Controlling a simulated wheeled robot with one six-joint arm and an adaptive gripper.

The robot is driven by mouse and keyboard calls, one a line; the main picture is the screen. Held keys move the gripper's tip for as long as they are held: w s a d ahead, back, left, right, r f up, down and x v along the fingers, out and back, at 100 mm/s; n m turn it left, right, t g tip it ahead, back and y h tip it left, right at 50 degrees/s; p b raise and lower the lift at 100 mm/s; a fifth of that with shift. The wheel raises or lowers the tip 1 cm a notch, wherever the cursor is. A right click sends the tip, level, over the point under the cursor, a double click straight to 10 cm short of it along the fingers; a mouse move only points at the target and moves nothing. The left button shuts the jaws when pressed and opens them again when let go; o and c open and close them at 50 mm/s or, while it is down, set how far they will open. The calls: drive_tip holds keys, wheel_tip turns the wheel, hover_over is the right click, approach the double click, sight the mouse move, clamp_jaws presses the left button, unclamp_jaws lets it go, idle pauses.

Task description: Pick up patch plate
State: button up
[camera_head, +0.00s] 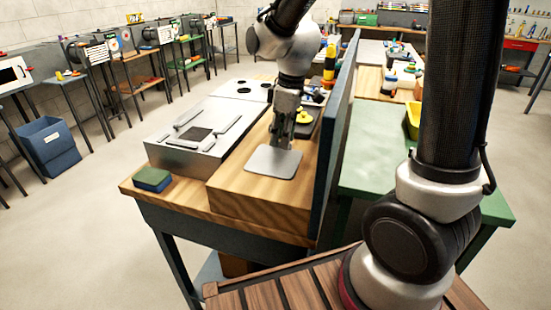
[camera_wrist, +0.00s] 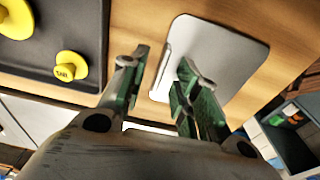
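The patch plate (camera_head: 273,163) is a flat grey rectangle with rounded corners, lying on the wooden block (camera_head: 245,195) near its front. In the wrist view the plate (camera_wrist: 222,50) fills the upper middle, with a narrow raised lip along its left side. My gripper (camera_head: 284,142) points down at the plate's far edge. In the wrist view its two green-padded fingers (camera_wrist: 160,68) are spread apart, one on each side of the lip, with nothing gripped. I cannot tell whether the fingertips touch the plate.
A metal duct box (camera_head: 195,135) with a dark opening stands left of the block. A blue-green sponge (camera_head: 152,180) lies at the table's front left. A dark tray with yellow knobbed pieces (camera_wrist: 68,68) is beside the gripper. An upright blue-grey panel (camera_head: 335,130) borders the block on the right.

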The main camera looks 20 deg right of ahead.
drive_tip(key=shift+f, duration=0.55)
drive_tip(key=shift+a, duration=0.1)
clamp_jaws()
drive_tip(key=shift+r, duration=0.15)
